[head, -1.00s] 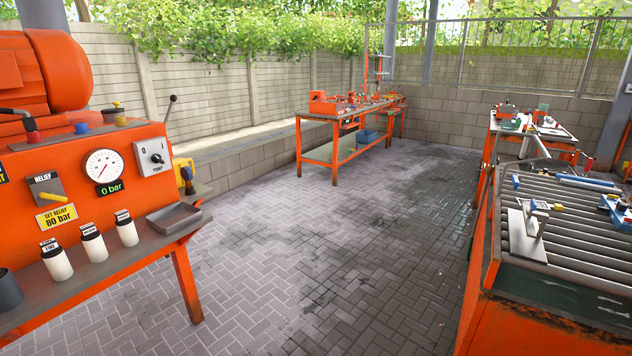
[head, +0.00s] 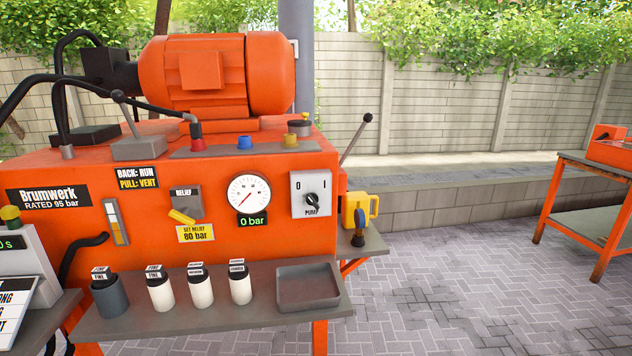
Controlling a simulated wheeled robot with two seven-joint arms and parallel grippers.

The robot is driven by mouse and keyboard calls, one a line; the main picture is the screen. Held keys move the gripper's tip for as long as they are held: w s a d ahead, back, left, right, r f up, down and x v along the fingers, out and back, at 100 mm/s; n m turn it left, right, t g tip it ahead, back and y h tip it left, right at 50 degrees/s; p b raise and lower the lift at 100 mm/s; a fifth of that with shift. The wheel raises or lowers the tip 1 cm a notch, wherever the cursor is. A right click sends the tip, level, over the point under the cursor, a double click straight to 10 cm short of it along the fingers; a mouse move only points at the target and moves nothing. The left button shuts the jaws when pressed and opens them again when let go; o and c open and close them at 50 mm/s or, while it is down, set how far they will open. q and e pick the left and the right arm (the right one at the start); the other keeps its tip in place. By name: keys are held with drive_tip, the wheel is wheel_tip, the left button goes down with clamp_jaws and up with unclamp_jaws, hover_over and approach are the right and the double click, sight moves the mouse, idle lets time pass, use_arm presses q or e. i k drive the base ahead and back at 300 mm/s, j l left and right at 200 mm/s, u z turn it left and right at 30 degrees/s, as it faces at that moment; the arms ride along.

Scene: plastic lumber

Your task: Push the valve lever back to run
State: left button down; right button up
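The valve lever (head: 126,115) is a thin grey rod with a dark ball knob. It stands on a grey block (head: 140,149) on top of the orange power unit (head: 270,165), at the left. The rod leans to the left in the picture; I cannot tell clearly how far it leans forward or back. A black label (head: 137,177) below it reads "BACK: RUN" and "PULL: VENT". The gauge (head: 249,193) and its display show 0 bar. Neither of my grippers is in view.
A second lever (head: 355,138) rises at the unit's right end. Several small bottles (head: 198,288) and an empty tray (head: 308,286) sit on the front shelf. Paved floor (head: 450,300) is free at the right.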

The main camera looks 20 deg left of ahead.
sight(117, 96)
drive_tip(key=i+u, duration=0.25)
drive_tip(key=u, duration=0.15)
drive_tip(key=i+l+u, duration=0.2)
drive_tip(key=u, duration=0.25)
drive_tip(key=i+l+u, duration=0.2)
drive_tip(key=u, duration=0.2)
drive_tip(key=i+l+u, duration=0.15)
drive_tip(key=l+u, duration=0.3)
drive_tip(key=i+l+u, duration=0.15)
drive_tip(key=u, duration=0.25)
